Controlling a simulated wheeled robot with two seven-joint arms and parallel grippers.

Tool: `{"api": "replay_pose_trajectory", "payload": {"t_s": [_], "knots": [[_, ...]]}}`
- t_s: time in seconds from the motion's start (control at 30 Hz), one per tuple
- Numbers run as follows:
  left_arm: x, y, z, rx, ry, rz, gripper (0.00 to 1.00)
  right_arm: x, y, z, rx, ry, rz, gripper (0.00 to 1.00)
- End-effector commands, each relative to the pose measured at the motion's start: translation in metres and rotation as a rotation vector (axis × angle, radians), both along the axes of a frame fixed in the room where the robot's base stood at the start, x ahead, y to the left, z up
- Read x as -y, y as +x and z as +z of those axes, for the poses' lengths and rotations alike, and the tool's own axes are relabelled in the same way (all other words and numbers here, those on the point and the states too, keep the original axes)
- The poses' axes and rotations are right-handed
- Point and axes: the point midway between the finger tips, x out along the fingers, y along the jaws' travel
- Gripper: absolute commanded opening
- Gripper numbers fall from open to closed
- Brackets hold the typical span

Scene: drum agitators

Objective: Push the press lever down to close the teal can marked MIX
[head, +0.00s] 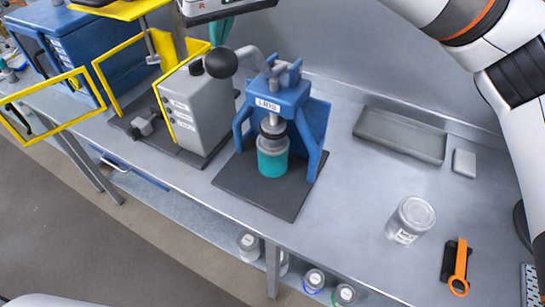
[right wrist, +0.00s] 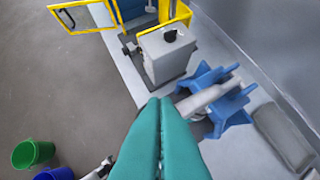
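The blue press (head: 316,112), labelled LIDS, stands on a dark base plate. Its grey lever (head: 258,60) reaches left to a black ball knob (head: 221,62), held up at about the height of the press top. A teal can (head: 272,162) stands upright under the grey press head; I cannot read MIX on it. My right gripper (head: 219,40) shows its teal fingers pointing down just above and behind the knob; I cannot tell if they touch. In the right wrist view the fingers (right wrist: 161,140) are together with nothing between them, hiding the knob. My left gripper is out of view.
Left of the press stands a grey box machine (head: 190,110) with a yellow frame (head: 120,60). The bench between press and tray is clear.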

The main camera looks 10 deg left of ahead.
Motion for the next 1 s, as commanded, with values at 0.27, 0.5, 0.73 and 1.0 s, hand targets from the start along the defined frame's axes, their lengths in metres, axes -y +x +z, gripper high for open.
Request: {"api": "replay_pose_trajectory", "payload": {"t_s": [0.27,0.5,0.73,1.0], "knots": [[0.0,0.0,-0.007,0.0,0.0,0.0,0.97,-0.001,-0.003,-0.008,0.0,-0.001,-0.001,0.0],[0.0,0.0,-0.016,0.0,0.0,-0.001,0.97,-0.002,-0.007,-0.017,-0.001,-0.002,0.0,0.0],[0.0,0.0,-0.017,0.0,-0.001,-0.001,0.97,-0.003,-0.009,-0.019,-0.001,-0.002,-0.001,0.0],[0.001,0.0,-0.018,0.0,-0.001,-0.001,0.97,-0.003,-0.009,-0.02,-0.001,-0.002,-0.001,0.0]]}}
